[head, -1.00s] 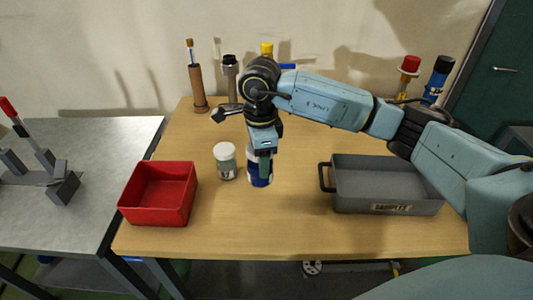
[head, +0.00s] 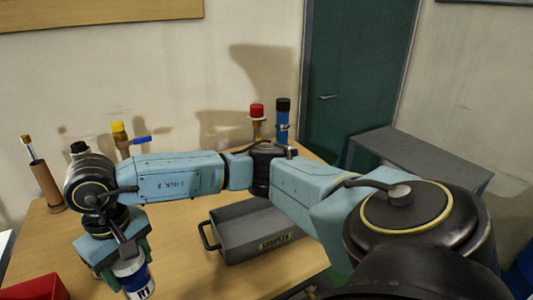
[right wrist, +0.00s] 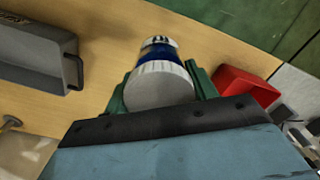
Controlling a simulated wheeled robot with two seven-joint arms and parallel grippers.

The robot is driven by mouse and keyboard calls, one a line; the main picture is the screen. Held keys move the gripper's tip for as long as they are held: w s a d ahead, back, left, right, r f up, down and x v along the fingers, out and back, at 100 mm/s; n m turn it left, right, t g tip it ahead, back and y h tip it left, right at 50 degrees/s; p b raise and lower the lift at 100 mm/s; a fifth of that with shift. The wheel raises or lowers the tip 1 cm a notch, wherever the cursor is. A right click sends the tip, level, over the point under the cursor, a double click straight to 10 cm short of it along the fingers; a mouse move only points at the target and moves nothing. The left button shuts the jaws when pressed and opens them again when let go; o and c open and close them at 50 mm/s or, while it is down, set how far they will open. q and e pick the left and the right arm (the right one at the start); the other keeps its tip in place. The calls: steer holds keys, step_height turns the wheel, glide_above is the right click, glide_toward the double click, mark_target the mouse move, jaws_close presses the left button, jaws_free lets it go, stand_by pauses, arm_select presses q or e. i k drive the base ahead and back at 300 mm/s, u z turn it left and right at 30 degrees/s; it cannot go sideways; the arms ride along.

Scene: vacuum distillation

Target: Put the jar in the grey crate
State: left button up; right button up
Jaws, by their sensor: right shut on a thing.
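The jar (head: 136,282) has a blue body, a white lid and a white label with dark marks. My right gripper (head: 122,258) is shut on it at the lower left of the head view. In the right wrist view the jar (right wrist: 160,75) sits between the green fingers, with its ribbed white lid toward the camera. The grey crate (head: 231,255) stands on the table to the right of the jar, with a label on its front and a handle at its left. My left gripper is not in view.
A red bin (head: 35,289) is at the lower left corner. A brown holder (head: 46,187), a yellow-capped item (head: 120,135), a red-capped item (head: 257,115) and a black-capped blue bottle (head: 282,122) stand along the back.

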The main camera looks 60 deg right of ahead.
mark_target(242, 237)
steer(key=k, duration=0.35)
steer(key=z, duration=1.2)
steer(key=i, duration=0.55)
steer(key=u, duration=0.6)
